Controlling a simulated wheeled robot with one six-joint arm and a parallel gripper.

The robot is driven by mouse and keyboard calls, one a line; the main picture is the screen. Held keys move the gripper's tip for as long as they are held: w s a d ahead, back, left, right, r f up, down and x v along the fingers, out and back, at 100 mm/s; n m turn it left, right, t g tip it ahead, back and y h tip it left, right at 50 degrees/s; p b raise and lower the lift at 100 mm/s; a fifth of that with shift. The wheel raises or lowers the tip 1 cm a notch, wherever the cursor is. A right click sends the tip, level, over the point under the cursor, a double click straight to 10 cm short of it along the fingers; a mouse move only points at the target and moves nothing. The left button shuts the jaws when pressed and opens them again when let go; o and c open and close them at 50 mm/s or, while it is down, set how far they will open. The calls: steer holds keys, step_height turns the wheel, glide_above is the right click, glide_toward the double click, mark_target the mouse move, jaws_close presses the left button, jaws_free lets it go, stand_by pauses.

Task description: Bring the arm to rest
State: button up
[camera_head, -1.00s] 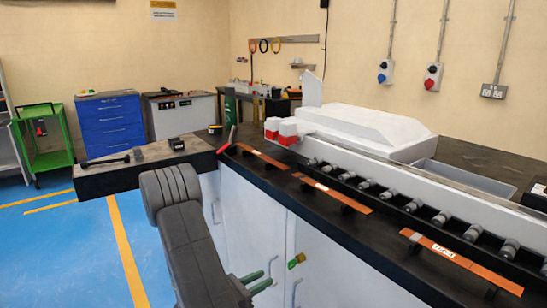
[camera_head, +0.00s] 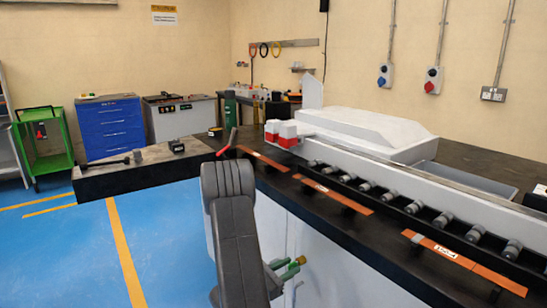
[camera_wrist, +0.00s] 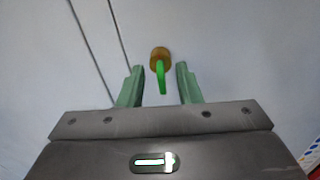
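My gripper (camera_wrist: 159,82) is open in the wrist view, with two green fingers apart and nothing held. A brass knob with a green lever (camera_wrist: 161,72) on a pale cabinet front shows between and beyond the fingertips. I cannot tell how far it is from them. In the head view my gripper (camera_head: 290,268) is low in front of the white cabinet (camera_head: 335,270), partly hidden behind my dark arm. The green and brass valve (camera_head: 301,260) shows just beside the fingertips there.
The black bench (camera_head: 375,235) carries copper bars (camera_head: 332,192), a row of rollers and a white machine cover (camera_head: 360,128). A red-handled lever (camera_head: 228,143) stands near its left end. Blue floor is clear at left.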

steer(key=m+b, duration=0.5)
steer(key=m, duration=0.5)
steer(key=shift+b, duration=0.3)
steer(key=shift+d+r, duration=0.1)
